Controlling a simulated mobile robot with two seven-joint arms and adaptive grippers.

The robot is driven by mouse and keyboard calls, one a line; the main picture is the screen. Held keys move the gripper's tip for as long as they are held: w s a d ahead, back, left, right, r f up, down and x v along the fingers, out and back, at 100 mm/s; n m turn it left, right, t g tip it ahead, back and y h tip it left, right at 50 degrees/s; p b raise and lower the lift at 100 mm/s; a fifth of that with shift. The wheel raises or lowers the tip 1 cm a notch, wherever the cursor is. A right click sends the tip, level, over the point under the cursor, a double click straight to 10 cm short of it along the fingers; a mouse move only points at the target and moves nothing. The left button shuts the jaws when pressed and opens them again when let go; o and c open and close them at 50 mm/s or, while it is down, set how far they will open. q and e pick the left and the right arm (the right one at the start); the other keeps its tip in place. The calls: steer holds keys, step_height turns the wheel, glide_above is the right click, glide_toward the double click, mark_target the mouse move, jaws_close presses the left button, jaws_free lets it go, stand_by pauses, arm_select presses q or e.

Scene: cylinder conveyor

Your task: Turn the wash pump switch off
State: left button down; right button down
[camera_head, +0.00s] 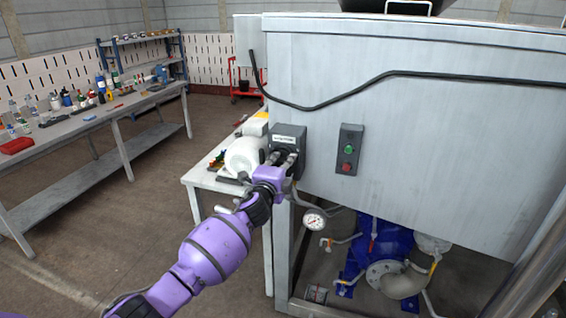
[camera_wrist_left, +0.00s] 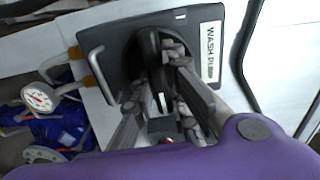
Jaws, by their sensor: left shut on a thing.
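The wash pump switch box (camera_head: 289,138) is dark grey with a white label and is fixed at the left end of the grey machine's front. A black rotary handle (camera_wrist_left: 150,62) stands out from the middle of the box. My left gripper (camera_head: 284,160) is at the box, and in the wrist view its fingers (camera_wrist_left: 165,85) are on either side of the handle, shut on it. The handle's exact setting is hard to read. My right gripper is not in view.
A control plate (camera_head: 350,149) with a green and a red button is right of the switch. A pressure gauge (camera_head: 314,221) and blue pump (camera_head: 378,245) sit below. A white table (camera_head: 205,176) stands left, with a cluttered workbench (camera_head: 75,125) beyond. Open floor lies between.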

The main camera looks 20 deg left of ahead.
arm_select(q)
steer(key=shift+m, duration=0.3)
stand_by(0.4)
steer(key=c, duration=1.7)
jaws_free()
steer(key=shift+c, duration=0.2)
steer(key=shift+s, duration=0.1)
steer(key=s, duration=1.1)
steer(key=shift+s+a, duration=0.25)
steer(key=shift+s, duration=0.15)
